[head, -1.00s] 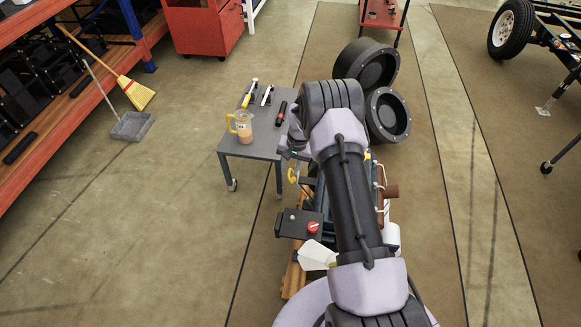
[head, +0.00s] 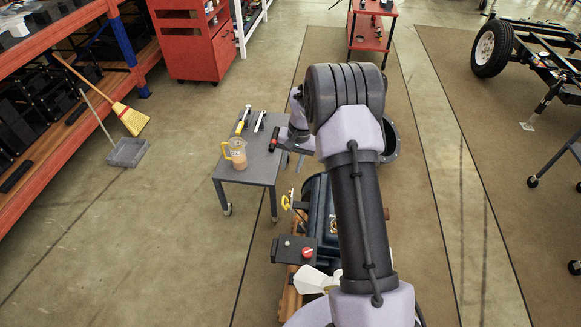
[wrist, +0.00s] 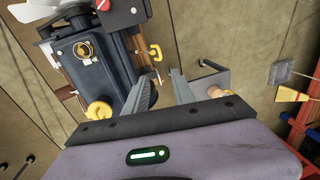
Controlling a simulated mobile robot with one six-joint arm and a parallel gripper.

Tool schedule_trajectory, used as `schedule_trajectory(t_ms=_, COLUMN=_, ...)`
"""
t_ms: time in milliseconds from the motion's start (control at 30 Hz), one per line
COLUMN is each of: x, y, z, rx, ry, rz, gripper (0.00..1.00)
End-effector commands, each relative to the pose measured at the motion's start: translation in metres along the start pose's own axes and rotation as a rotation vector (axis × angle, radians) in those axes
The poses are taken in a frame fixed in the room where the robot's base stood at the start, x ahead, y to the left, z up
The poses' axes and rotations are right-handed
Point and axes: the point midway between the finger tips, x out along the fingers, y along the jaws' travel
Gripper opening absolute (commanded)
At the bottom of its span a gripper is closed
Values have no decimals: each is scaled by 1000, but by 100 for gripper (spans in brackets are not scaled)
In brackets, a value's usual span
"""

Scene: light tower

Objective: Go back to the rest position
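My gripper (wrist: 164,78) shows in the wrist view with its two grey fingers apart and nothing between them. In the head view my gripper (head: 290,149) is partly hidden behind my arm. It is over the right edge of the small grey table (head: 250,168). A dark machine (wrist: 100,60) with yellow caps and a pale fan is to the left of the fingers in the wrist view. In the head view the same machine (head: 320,210) is mostly hidden by my arm.
A red knob (head: 308,252) sits on a dark box beside the machine. An orange shelf (head: 62,150) lines the left. A red cabinet (head: 190,45) stands at the back.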

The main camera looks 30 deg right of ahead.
Motion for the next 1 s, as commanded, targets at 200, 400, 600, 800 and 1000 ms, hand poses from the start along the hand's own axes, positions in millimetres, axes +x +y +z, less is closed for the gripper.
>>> schedule_trajectory(t_ms=200, x=1, y=0, z=0, rx=0, ry=0, rz=0, gripper=31)
schedule_trajectory(t_ms=400, x=-52, y=-21, z=16, rx=-25, ry=40, rz=-16, gripper=31)
schedule_trajectory(t_ms=600, x=-204, y=-63, z=136, rx=-119, ry=170, rz=-88, gripper=31)
schedule_trajectory(t_ms=800, x=-266, y=-43, z=286, rx=-209, ry=286, rz=-181, gripper=31)
schedule_trajectory(t_ms=1000, x=-258, y=-14, z=362, rx=-256, ry=343, rz=-240, gripper=31)
